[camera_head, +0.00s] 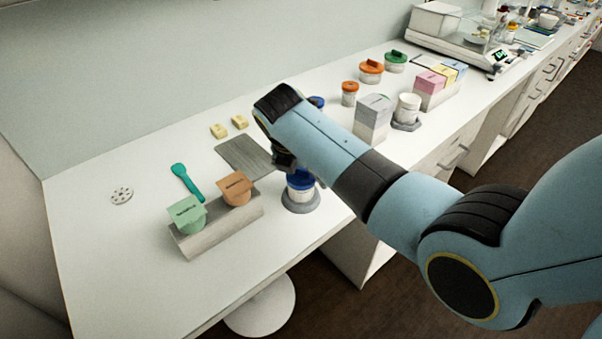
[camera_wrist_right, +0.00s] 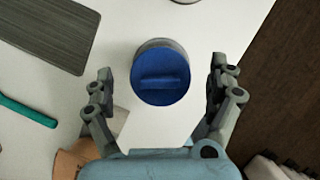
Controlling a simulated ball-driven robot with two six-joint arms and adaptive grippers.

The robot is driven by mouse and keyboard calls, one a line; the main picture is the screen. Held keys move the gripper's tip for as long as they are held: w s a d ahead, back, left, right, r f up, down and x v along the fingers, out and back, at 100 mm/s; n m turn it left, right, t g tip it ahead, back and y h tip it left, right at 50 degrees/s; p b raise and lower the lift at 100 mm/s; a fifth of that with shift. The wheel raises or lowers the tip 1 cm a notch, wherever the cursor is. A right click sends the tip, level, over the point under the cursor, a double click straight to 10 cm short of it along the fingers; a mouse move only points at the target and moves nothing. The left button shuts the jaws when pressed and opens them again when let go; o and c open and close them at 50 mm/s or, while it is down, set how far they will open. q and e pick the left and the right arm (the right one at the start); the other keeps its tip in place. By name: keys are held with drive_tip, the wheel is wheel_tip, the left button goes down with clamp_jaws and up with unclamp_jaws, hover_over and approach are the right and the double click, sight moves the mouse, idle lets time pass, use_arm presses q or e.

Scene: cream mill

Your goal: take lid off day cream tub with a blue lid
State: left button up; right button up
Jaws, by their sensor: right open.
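The day cream tub with a blue lid (camera_head: 300,185) stands on a round grey base (camera_head: 301,203) near the bench's front edge. In the right wrist view its blue lid (camera_wrist_right: 160,80) shows from above, with a raised bar across it. My right gripper (camera_head: 286,163) is just above and beside the tub in the head view. In the wrist view the open right gripper (camera_wrist_right: 160,88) has one finger on each side of the lid, with clear gaps and nothing between them but the tub. My left gripper is not in view.
A teal spatula (camera_head: 186,181) and a grey mat (camera_head: 240,155) lie behind. A grey box (camera_head: 373,118) and a white cup (camera_head: 408,107) stand to the right.

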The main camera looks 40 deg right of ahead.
drive_tip(key=c, duration=0.8)
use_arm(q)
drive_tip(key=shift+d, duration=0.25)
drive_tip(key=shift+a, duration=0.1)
use_arm(e)
drive_tip(key=shift+r, duration=0.7)
wheel_tip(320, 180, up, 3)
drive_tip(key=shift+d+f+b, duration=0.1)
drive_tip(key=shift+b, duration=0.3)
use_arm(q)
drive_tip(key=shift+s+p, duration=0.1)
drive_tip(key=shift+p, duration=0.3)
use_arm(e)
drive_tip(key=shift+s+d+r, duration=2.05)
drive_tip(key=shift+r, duration=0.2)
drive_tip(key=shift+s+d+r, duration=2.05)
drive_tip(key=shift+r, duration=0.15)
